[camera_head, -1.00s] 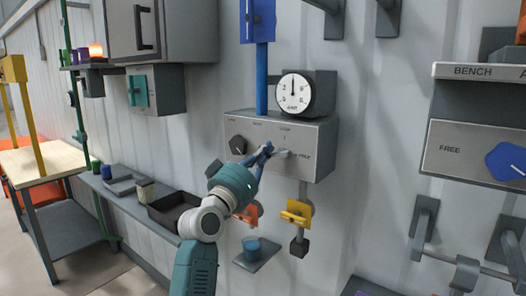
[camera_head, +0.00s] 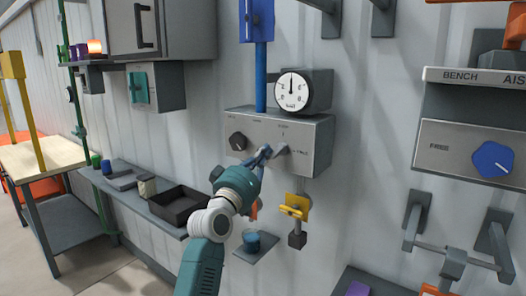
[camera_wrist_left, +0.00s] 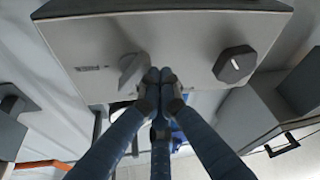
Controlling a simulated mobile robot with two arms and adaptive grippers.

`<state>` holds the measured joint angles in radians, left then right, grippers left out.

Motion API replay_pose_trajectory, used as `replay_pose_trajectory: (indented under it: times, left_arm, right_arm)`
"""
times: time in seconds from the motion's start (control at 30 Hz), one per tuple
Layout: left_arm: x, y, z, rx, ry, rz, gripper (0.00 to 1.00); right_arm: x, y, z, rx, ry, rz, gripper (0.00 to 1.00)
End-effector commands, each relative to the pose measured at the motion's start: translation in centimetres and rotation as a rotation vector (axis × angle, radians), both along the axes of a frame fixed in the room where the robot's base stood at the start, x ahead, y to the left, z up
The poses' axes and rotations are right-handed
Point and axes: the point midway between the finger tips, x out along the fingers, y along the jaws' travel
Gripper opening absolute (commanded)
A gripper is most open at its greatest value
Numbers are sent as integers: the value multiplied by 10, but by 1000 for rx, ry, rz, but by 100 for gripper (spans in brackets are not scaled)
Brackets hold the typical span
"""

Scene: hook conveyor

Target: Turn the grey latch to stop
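The grey latch (camera_head: 281,149) is a small lever on the front of the grey control box (camera_head: 318,148), right of a black knob (camera_head: 238,141). It stands slanted, between the small label at its right and the mark above it. In the left wrist view the latch (camera_wrist_left: 131,68) is just left of my fingertips. My left gripper (camera_head: 264,153) has its blue fingers drawn together, beside the latch at its left in the head view. The fingertips (camera_wrist_left: 158,77) look shut with nothing between them. I cannot tell whether they touch the latch. My right gripper is not in view.
A round gauge (camera_head: 293,91) sits on the box and a blue post (camera_head: 261,80) rises behind it. A dark tray (camera_head: 180,205) is at the left.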

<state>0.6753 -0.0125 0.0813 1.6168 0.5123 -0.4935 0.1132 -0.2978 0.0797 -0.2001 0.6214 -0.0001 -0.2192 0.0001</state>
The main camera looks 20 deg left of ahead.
Motion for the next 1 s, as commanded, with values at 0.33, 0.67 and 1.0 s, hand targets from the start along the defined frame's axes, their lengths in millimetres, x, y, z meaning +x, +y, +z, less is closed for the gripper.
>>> replay_pose_trajectory:
  times: [0.33,0.67,1.0]
  left_arm:
    - [-1,-3,-10,2,1,0,0]
    - [-2,-6,-15,3,0,0,0]
    - [-3,-7,-16,2,-1,1,0]
  right_arm:
    - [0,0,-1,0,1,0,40]
    - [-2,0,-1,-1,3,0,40]
    - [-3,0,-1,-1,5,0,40]
